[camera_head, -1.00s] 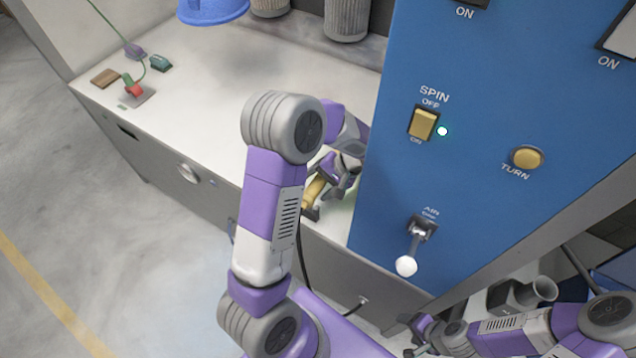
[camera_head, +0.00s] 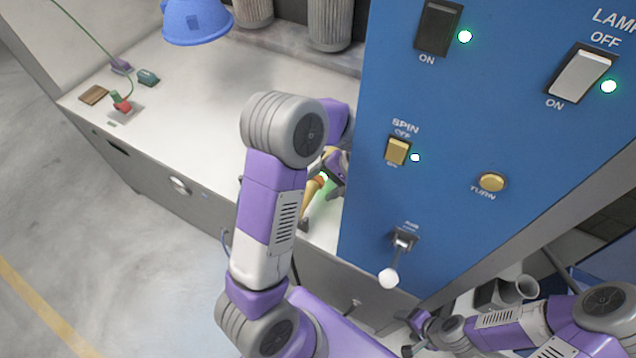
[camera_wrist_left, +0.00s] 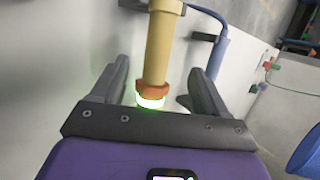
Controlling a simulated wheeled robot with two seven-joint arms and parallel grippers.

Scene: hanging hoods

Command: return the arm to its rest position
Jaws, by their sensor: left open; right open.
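My left arm (camera_head: 270,205) rises in the middle of the head view and bends over the white counter. Its gripper (camera_head: 320,200) is beside the blue panel, partly hidden by the arm. In the left wrist view my left gripper (camera_wrist_left: 160,72) is open, with a finger on either side of a yellow rod (camera_wrist_left: 158,45). The rod has an orange ring and a glowing band at its near end; I cannot tell if a finger touches it. The rod also shows in the head view (camera_head: 314,187). My right gripper (camera_head: 414,336) is open at the lower right.
A blue lamp (camera_head: 195,22) hangs at top left. The white counter (camera_head: 190,100) is largely clear left of my arm.

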